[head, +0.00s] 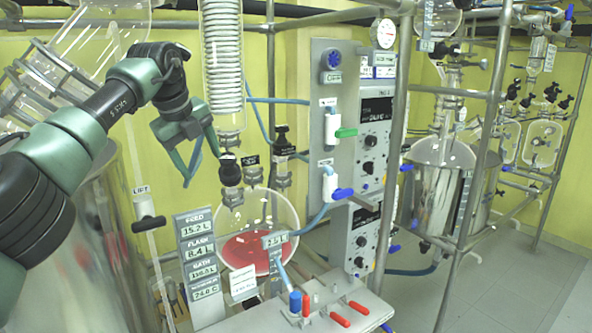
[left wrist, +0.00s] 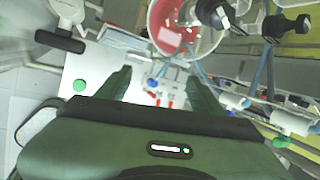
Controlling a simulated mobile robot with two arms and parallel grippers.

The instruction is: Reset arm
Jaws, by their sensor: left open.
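My left arm comes in from the left in the head view and bends down at its wrist. My left gripper (head: 201,170) points downward in front of the glass apparatus, its two green fingers apart and nothing between them. In the left wrist view the open left gripper (left wrist: 157,84) shows its fingers on either side of red and blue valve handles farther off. My right arm and gripper are not in view.
A glass flask (head: 285,215) with red liquid stands below a coil condenser (head: 222,60). Display labels (head: 198,255) stand left of it. Red valve handles (head: 340,319) sit on a front panel. A control panel (head: 328,130) and metal posts stand right; floor shows at far right.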

